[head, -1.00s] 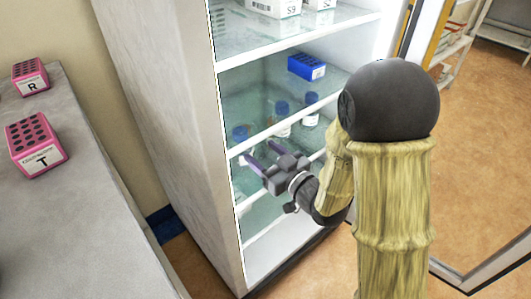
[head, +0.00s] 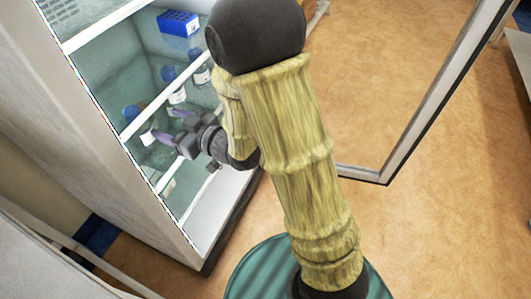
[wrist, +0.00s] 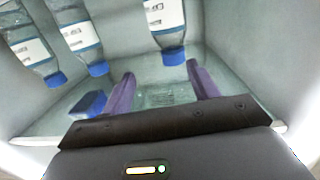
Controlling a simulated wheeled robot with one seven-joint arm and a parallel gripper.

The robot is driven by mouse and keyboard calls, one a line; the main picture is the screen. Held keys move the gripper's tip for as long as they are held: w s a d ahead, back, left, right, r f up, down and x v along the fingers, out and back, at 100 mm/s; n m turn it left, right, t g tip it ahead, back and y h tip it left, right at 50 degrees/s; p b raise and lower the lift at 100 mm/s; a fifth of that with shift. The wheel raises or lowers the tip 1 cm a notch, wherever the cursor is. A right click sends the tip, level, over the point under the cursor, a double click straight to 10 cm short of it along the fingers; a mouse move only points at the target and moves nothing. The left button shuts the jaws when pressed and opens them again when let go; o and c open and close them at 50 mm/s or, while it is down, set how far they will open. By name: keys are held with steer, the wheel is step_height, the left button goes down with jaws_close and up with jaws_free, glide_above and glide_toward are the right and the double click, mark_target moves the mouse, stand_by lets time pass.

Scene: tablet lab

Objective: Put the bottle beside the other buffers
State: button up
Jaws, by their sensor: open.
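Three clear bottles with blue caps and white labels stand on a glass shelf in the open fridge: a near one (head: 147,134), a middle one (head: 176,95) and a far one (head: 200,75). I cannot tell which is the task's bottle. My gripper (head: 166,125) is open and empty, with purple fingers pointing at the near bottle. The wrist view appears upside down. There, one bottle (wrist: 166,22) lines up with the gap just beyond the fingertips of my gripper (wrist: 160,70). Two others, a middle one (wrist: 78,38) and an outer one (wrist: 30,45), stand to the left.
A blue rack (head: 178,23) sits deeper in the fridge; a blue object also shows in the wrist view (wrist: 88,104). The fridge side wall (head: 95,140) is left of my gripper. The open door (head: 420,110) stands right, with clear floor (head: 350,60) between.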

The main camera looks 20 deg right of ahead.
steer(key=d+f+m+g+h, duration=0.1)
steer(key=d+f+m+h, duration=0.2)
steer(key=d+h, duration=0.3)
steer(key=d+f+m+g+h, duration=0.15)
steer(key=d+h, duration=0.25)
steer(key=d, duration=0.5)
steer(key=s+d+f+m+g+h, duration=0.2)
steer(key=s+d+m+g, duration=0.3)
steer(key=s, duration=0.8)
steer(key=d+g, duration=0.2)
steer(key=shift+s+d, duration=0.2)
steer(key=shift+d, duration=0.1)
steer(key=shift+w, duration=0.1)
